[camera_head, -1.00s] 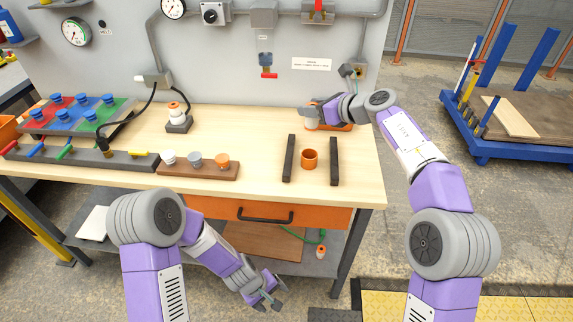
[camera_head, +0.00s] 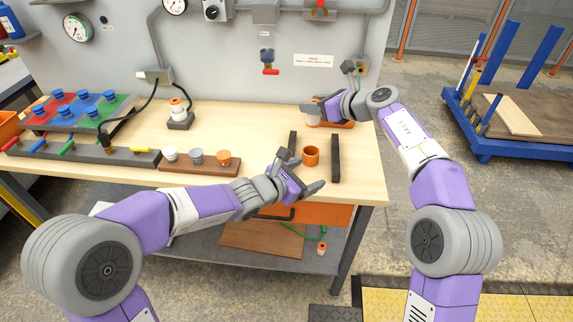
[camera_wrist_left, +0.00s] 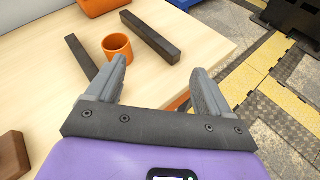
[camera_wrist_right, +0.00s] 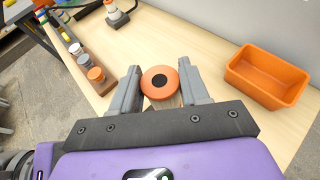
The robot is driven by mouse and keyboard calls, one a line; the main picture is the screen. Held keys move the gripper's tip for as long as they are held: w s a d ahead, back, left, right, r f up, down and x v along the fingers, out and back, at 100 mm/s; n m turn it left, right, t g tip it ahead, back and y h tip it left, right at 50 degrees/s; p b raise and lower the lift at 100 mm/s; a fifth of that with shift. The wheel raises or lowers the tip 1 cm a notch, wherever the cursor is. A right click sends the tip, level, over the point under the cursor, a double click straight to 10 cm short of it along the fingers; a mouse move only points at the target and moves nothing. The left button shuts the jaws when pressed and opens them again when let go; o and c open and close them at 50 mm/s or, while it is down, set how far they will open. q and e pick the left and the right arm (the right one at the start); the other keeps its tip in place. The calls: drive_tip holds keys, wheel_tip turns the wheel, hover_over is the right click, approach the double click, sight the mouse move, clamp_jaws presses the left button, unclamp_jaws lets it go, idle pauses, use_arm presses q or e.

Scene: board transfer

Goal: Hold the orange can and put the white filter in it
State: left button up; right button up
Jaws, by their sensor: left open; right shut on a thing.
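The orange can (camera_head: 311,157) stands upright and open-topped on the bench between two dark bars. My left gripper (camera_head: 302,171) is open and empty, just in front of the can near the bench's front edge. In the left wrist view the can (camera_wrist_left: 117,46) lies beyond the left fingertip, not between the fingers.
Dark bars (camera_head: 335,158) flank the can. An orange tray (camera_wrist_right: 265,75) lies beside the right gripper. The bench middle is clear.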

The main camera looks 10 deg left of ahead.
use_arm(q)
drive_tip(key=a+n, duration=0.1)
drive_tip(key=w+a+n+y, duration=0.1)
drive_tip(key=a, duration=0.1)
drive_tip(key=w+a+n+t+y, duration=0.1)
drive_tip(key=shift+w+a+r+n, duration=0.15)
drive_tip(key=shift+w+r+n, duration=0.05)
drive_tip(key=shift+n, duration=0.2)
drive_tip(key=shift+w+a+f+n, duration=0.15)
drive_tip(key=shift+w+a+n, duration=0.1)
drive_tip(key=shift+w+n, duration=0.05)
approach(314, 150)
drive_tip(key=x, duration=0.5)
drive_tip(key=shift+d+f, duration=0.15)
drive_tip(key=shift+d, duration=0.05)
drive_tip(key=shift+c, duration=0.5)
drive_tip(key=c, duration=1)
use_arm(e)
drive_tip(key=shift+f, duration=5.4)
drive_tip(key=o, duration=1.1)
